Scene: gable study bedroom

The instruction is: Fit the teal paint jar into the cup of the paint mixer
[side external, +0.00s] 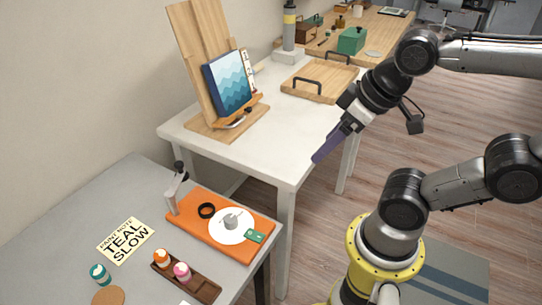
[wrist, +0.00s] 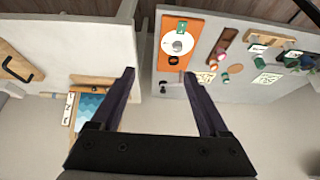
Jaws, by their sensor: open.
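The teal paint jar (side external: 99,274) stands upright on the grey table at the lower left, beside a round brown coaster (side external: 108,296). The paint mixer (side external: 185,222) has an orange base with a white disc, and a small grey cup (side external: 231,221) sits on the disc. The mixer also shows at the top of the wrist view (wrist: 169,40), with its cup (wrist: 178,46). My gripper (side external: 318,158) is open and empty, high to the right of the mixer, well away from the jar. Its two purple fingers are spread in the wrist view (wrist: 158,73).
A brown rack (side external: 205,288) holds orange and pink jars in front of the mixer. A grey lever post (side external: 173,192) rises at the mixer's left corner. A note (side external: 126,240) reads TEAL SLOW. A white table (side external: 270,135) behind bears an easel (side external: 198,60) and a wooden tray (side external: 320,80).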

